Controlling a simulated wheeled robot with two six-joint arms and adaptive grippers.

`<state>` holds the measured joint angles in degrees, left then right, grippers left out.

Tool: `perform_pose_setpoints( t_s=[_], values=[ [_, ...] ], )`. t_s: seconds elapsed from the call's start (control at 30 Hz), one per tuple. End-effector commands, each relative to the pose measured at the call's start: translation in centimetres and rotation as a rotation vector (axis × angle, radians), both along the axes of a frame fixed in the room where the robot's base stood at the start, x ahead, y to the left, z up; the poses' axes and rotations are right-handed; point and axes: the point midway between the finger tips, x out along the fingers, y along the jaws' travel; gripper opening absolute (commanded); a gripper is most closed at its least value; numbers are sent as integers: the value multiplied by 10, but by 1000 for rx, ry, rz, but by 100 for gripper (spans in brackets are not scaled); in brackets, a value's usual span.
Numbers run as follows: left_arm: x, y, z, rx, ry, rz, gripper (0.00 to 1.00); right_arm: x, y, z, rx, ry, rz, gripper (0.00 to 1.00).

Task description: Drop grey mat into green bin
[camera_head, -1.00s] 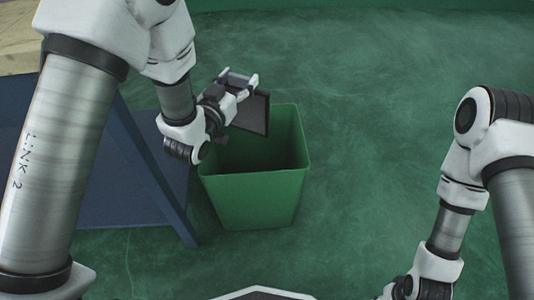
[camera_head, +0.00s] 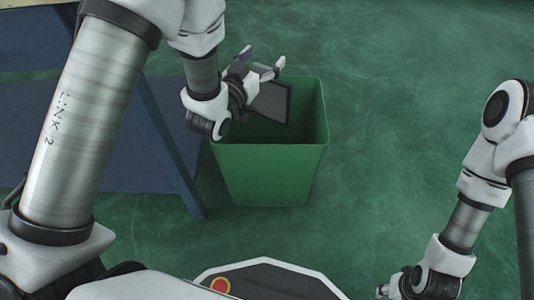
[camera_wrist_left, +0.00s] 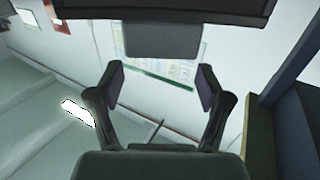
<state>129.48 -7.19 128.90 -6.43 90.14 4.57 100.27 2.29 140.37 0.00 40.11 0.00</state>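The grey mat (camera_head: 270,103), a dark flat panel, is tilted over the mouth of the green bin (camera_head: 268,175), its lower part within the rim's outline. My left gripper (camera_head: 264,60) is above the mat, over the bin's back left side. In the left wrist view the fingers (camera_wrist_left: 161,76) stand apart with nothing between their pads. The mat's dark panel (camera_wrist_left: 165,9) and a grey block (camera_wrist_left: 160,40) lie just beyond the fingertips, apart from them. My right gripper (camera_head: 384,291) is at the bottom edge, small and partly hidden.
A blue table or stand (camera_head: 150,150) is left of the bin, its slanted leg close to the bin's left wall. The green floor (camera_head: 400,120) is clear behind and right of the bin.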

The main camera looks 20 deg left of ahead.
Motion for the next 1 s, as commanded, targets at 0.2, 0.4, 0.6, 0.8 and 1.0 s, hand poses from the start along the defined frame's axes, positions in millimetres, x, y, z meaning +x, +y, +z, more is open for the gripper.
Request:
perform_pose_setpoints(
  t_s=[0.2, 0.4, 0.6, 0.8, 1.0],
  values=[
    [0, 0, 0, 0, 0, 0, 90, 0, 0, 0, 0, 0, 0, 40],
    [-8, 2, -1, -1, 2, 0, 90, 0, 0, 0, 0, 0, 0, 40],
    [-46, 10, -1, -1, 5, 2, 90, 0, 0, 0, 0, 0, 0, 40],
    [-72, 15, -1, -1, 2, 0, 90, 0, 0, 0, 0, 0, 0, 40],
    [-74, 16, 0, 0, 0, 0, 90, 0, 0, 0, 0, 0, 0, 40]
  ],
)
